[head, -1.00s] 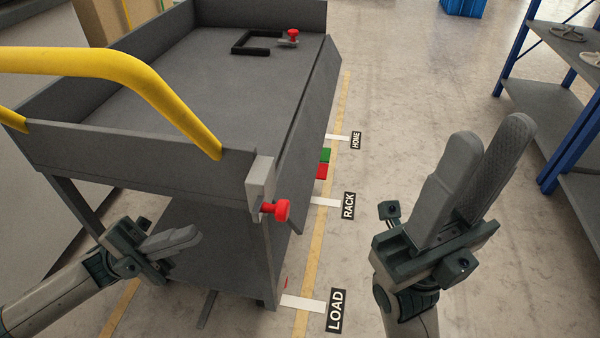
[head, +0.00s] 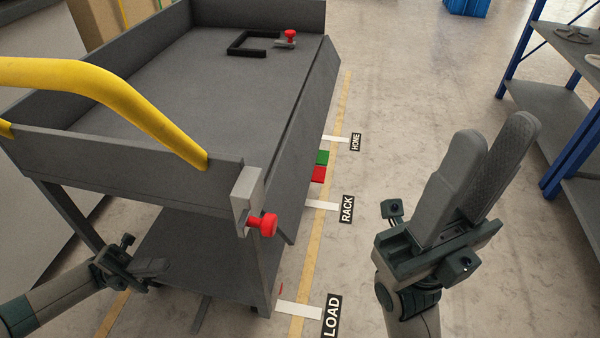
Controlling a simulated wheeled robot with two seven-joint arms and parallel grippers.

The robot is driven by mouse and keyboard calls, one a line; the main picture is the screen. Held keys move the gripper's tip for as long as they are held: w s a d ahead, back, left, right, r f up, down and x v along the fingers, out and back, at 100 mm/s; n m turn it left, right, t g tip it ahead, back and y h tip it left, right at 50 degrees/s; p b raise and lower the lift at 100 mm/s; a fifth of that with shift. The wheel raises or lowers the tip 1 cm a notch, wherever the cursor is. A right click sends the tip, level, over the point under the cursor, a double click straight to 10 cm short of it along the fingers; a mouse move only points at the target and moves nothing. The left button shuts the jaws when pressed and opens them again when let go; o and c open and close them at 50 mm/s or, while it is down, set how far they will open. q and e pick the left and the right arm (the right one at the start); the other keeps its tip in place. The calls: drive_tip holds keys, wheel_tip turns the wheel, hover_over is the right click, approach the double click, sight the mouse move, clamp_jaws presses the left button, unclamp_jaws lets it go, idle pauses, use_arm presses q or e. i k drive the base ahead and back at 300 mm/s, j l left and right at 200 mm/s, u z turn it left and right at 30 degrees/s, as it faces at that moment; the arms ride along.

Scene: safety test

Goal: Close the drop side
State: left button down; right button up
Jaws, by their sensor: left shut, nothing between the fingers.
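The drop side (head: 291,150) is the grey panel along the right edge of the grey cart (head: 190,95). It hangs down and outward below the deck edge. At the cart's near right corner a light grey latch block (head: 246,200) carries a red knob (head: 263,225). A second red knob (head: 290,36) stands at the far corner. My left gripper (head: 160,266) is shut and empty, low at the cart's near side, left of the near latch and apart from it. My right gripper (head: 490,140) looks open and empty, right of the cart over the floor, away from the panel.
A yellow handle (head: 120,98) rises at the cart's near end. A black bracket (head: 254,43) lies on the deck. A blue-framed shelf (head: 570,135) stands at far right. Floor between is clear.

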sight(286, 186)
drive_tip(key=i+l, duration=0.75)
